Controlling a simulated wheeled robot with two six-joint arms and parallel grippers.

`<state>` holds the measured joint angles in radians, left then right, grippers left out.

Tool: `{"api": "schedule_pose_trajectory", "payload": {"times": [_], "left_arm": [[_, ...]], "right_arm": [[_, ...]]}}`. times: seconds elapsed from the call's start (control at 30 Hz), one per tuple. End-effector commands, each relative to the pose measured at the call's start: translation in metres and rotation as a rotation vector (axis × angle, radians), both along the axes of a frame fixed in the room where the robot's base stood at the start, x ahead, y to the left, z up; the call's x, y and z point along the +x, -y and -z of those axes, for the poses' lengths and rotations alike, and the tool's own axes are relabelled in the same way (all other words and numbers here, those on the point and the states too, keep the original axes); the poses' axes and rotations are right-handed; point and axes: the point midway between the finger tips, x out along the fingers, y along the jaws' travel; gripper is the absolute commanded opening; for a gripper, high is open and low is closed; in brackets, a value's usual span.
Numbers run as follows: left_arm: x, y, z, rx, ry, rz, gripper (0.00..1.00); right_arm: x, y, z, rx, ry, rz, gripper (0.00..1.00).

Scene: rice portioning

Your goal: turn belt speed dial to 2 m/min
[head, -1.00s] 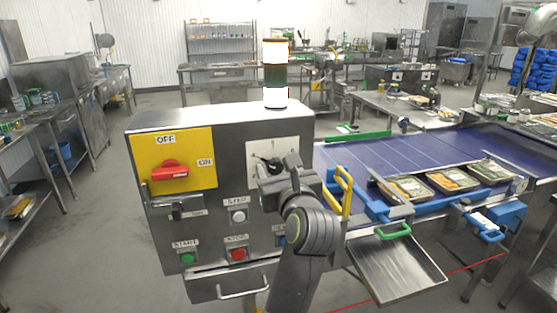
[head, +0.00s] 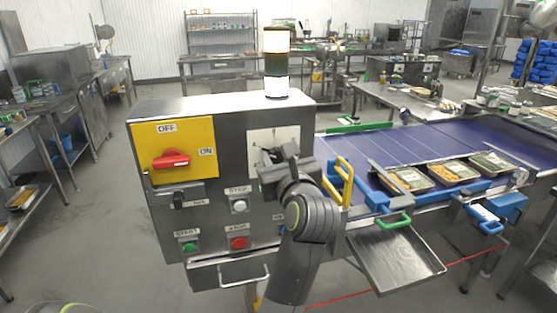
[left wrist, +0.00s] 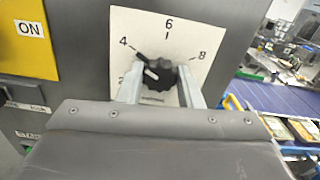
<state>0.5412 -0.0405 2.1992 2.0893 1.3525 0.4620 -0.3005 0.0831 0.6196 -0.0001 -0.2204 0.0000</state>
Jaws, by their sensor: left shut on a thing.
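The black belt speed dial (left wrist: 159,74) sits on a white scale plate (left wrist: 150,28) marked 2, 4, 6 and 8 in the left wrist view. Its pointed tip is at the upper left, close to the 4 mark; a small white mark shows on its face. My left gripper (left wrist: 158,88) is shut on the dial, one finger on each side. In the head view the left gripper (head: 273,157) covers much of the dial and the lower part of the plate (head: 285,137). My right gripper is not in view.
The steel control box (head: 224,116) carries a red switch (head: 171,159) on a yellow plate, and a green button (head: 190,247) and red button (head: 239,243) below. A yellow handle (head: 346,182) stands just right of my wrist.

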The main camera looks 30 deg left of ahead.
Motion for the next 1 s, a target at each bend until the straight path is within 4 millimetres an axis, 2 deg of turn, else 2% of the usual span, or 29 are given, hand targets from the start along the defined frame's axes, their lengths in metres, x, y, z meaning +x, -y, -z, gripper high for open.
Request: {"api": "schedule_pose_trajectory", "payload": {"times": [0.27, 1.0], "left_arm": [[0.0, 0.0, 0.002, -0.106, 0.128, 0.0, 0.1], [-0.001, -0.001, 0.003, -0.533, 0.627, 0.0, 0.1]], "right_arm": [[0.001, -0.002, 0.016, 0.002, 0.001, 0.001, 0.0], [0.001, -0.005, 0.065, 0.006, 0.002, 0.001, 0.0]]}}
